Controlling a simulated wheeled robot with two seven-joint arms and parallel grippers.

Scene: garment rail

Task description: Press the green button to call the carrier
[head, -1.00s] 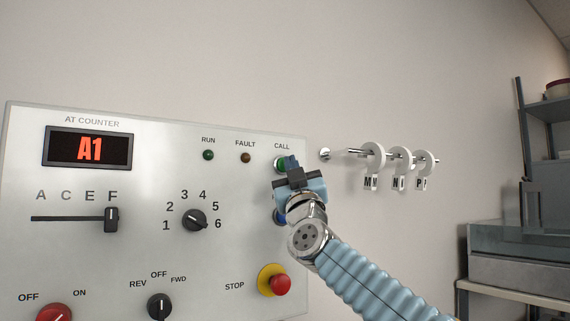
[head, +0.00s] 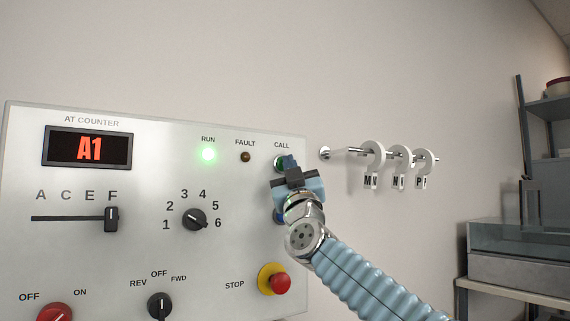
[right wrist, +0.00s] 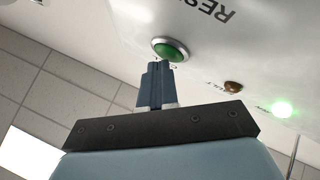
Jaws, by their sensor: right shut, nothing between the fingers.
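The green button (head: 280,162) sits under the CALL label at the panel's upper right, partly hidden by my right gripper. It shows fully in the right wrist view as a green cap in a silver ring (right wrist: 170,49). My right gripper (head: 290,162) is shut and empty, its fingertips at the button. In the right wrist view the fingertips (right wrist: 158,66) are at the button's lower edge; I cannot tell whether they touch it. The RUN lamp (head: 208,154) glows bright green, also in the right wrist view (right wrist: 282,109). My left gripper is out of view.
The panel (head: 130,260) also carries a slider (head: 111,218) at F, a rotary dial (head: 194,219), a REV/OFF/FWD knob (head: 159,306) and a red stop button (head: 280,283). A rail with several lettered tags (head: 398,182) juts from the wall right of the panel.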

